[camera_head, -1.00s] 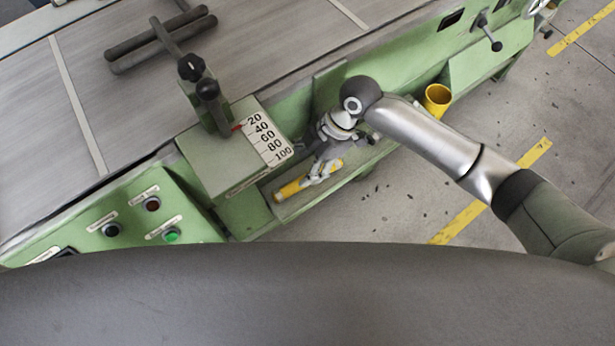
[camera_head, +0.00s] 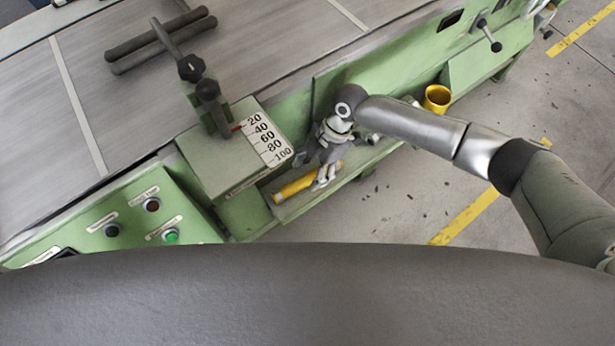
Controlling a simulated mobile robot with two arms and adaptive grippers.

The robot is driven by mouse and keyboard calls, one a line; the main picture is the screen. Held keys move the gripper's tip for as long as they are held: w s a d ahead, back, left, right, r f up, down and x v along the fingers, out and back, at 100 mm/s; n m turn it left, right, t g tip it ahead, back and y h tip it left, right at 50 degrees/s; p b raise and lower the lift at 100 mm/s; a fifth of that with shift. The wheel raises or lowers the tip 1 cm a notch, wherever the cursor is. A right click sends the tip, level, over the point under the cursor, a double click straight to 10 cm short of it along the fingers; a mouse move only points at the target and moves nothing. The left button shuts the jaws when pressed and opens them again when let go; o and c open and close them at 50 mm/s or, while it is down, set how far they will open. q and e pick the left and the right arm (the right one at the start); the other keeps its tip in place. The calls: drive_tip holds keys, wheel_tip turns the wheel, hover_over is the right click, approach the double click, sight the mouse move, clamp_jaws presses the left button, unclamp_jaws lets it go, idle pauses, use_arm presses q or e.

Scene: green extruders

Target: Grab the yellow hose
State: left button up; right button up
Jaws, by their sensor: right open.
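The yellow hose (camera_head: 294,188) lies on a low green ledge of the machine, below the scale box. It looks like a short yellow cylinder, and its right part is partly hidden by my right gripper. My right gripper (camera_head: 318,173) is open and points down over the right part of the hose. One finger is near the hose's right end and another is to its upper left. I cannot tell whether the fingers touch the hose. My left gripper does not show.
A green box with a number scale (camera_head: 264,140) stands just left of my right gripper. A yellow cup-like container (camera_head: 437,98) sits to the right on the machine's side. A control panel with buttons (camera_head: 140,215) is at the lower left. Open grey floor (camera_head: 400,205) lies to the right.

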sight(307, 180)
drive_tip(key=shift+x, duration=1.45)
drive_tip(key=c, duration=1.2)
